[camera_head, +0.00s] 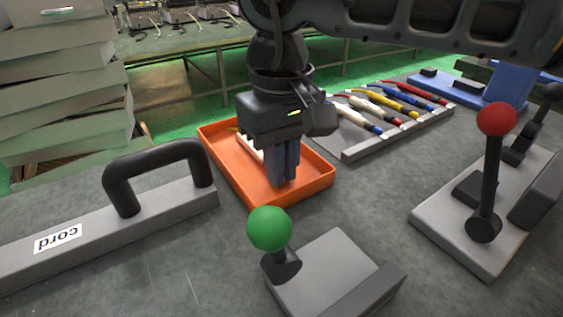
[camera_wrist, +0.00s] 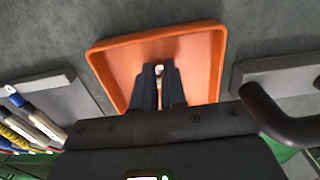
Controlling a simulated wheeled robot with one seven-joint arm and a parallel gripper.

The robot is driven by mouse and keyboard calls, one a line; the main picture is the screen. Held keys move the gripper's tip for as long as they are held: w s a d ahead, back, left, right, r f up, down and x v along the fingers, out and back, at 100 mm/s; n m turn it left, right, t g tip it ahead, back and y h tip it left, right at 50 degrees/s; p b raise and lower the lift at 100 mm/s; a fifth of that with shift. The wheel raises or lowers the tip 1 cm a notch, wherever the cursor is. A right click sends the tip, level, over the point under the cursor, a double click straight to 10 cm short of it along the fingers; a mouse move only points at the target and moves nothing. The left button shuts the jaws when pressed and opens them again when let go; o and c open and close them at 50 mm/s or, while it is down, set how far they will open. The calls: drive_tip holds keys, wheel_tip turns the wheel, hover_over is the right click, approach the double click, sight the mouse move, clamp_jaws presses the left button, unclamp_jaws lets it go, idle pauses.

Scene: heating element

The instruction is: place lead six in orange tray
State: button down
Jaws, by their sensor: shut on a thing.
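The orange tray (camera_head: 310,189) lies on the grey bench in the middle of the head view; it also fills the centre of the wrist view (camera_wrist: 208,60). My gripper (camera_head: 283,178) points down over the tray, its fingertips inside the tray's outline. In the wrist view my gripper (camera_wrist: 158,70) is shut on a lead, of which only a small pale tip (camera_wrist: 160,71) shows between the fingers. A whitish part of a lead (camera_head: 250,146) shows behind the gripper in the head view. Whether the held lead touches the tray floor cannot be told.
A grey rack (camera_head: 352,147) with several coloured leads (camera_head: 378,104) lies right of the tray. A grey bar with a black handle (camera_head: 160,170) and a "cord" label is left. A green-knobbed lever (camera_head: 270,229) stands in front, a red-knobbed lever (camera_head: 497,119) at right.

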drive_tip(key=shift+f, duration=0.2)
drive_tip(key=c, duration=1.2)
unclamp_jaws()
drive_tip(key=shift+r, duration=0.1)
wheel_tip(320, 180, up, 12)
drive_tip(key=shift+r+p, duration=0.2)
drive_tip(key=shift+p, duration=0.55)
